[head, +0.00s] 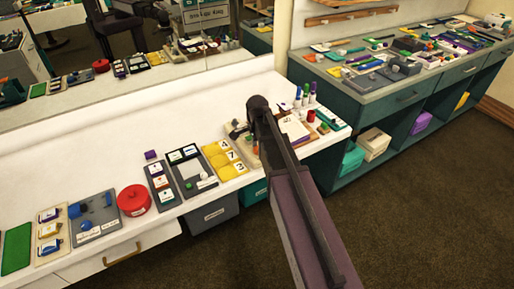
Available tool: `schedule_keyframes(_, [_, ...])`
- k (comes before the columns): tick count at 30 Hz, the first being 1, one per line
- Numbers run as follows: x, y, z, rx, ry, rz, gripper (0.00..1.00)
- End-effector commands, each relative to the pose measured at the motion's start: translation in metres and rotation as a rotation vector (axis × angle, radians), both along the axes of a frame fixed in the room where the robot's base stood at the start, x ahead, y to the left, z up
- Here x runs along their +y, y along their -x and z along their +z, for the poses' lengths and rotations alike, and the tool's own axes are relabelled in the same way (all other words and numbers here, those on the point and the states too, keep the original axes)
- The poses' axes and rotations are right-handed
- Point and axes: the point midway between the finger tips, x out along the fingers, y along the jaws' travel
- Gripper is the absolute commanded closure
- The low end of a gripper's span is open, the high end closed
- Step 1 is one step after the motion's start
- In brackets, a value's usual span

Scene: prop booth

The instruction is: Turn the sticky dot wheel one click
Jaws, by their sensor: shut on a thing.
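My arm reaches up from the bottom of the head view and ends over the far right part of the white counter (115,122). My gripper's fingers cannot be made out; my own arm hides them. Beside the arm's end, a pale board (233,128) with small parts is partly covered by the arm. I cannot tell whether it carries the sticky dot wheel. No dot wheel can be clearly picked out elsewhere, and what lies directly behind the arm is hidden.
Left of the arm lie a yellow number board (224,160), a grey panel (193,175), a red round pot (133,200) and a grey board with blue parts (95,215). Upright markers (306,95) stand close on the right. A mirror backs the counter; a teal bench (350,105) stands right.

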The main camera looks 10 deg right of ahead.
Motion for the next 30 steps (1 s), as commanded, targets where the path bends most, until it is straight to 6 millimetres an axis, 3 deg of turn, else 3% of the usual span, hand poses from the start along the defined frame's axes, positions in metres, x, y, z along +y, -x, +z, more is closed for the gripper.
schedule_keyframes(30, [0.0009, 0.0031, -0.0006, 0.005, -0.001, 0.899, 1.0])
